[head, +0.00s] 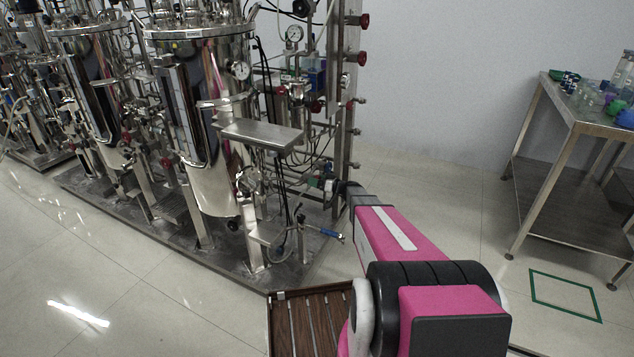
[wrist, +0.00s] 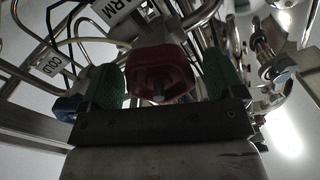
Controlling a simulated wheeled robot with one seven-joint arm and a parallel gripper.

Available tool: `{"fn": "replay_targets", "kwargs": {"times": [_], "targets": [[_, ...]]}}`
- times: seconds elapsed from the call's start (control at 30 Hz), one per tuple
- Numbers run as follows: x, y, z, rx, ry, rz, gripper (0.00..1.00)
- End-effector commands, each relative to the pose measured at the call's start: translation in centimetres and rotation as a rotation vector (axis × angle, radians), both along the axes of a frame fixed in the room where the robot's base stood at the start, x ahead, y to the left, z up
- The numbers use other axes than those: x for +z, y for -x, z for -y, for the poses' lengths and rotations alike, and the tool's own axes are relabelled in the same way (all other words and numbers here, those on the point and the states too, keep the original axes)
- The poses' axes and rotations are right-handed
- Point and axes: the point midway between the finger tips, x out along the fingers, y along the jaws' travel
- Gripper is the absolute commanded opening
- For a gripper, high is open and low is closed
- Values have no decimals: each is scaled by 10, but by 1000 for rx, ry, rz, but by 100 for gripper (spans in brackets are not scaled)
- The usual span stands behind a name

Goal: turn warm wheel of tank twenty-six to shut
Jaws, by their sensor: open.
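The red wheel (wrist: 160,75) fills the middle of the wrist view, facing the camera. My gripper (wrist: 161,82) is open, with one green finger pad on each side of the wheel. Whether the pads touch it cannot be told. A tag ending in "RM" (wrist: 120,10) hangs just above the wheel. A "COLD" tag (wrist: 47,66) is to the left, above a blue part (wrist: 67,107). In the head view my gripper (head: 321,184) is at the right side of the skid, by the piping; the wheel there is too small to make out. The nearest steel tank (head: 205,140) shows no readable number.
Pipes, hoses and valves crowd around my gripper. A flat steel plate (head: 262,135) juts out beside the near tank. A blue-handled valve (head: 331,234) is low at the skid edge. A steel table (head: 575,115) with labware stands right.

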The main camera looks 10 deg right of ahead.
Motion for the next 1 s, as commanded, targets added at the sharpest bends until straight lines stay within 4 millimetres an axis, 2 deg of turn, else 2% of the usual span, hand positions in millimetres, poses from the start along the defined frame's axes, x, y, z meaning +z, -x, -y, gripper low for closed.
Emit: {"fn": "replay_targets", "kwargs": {"times": [0.07,0.2,0.23,0.67,1.0], "targets": [[0,0,0,0,0,0,88],[0,0,0,0,0,0,42],[0,0,0,0,0,0,39],[0,0,1,0,-40,-55,39],[-1,-1,1,0,-192,-265,39]]}}
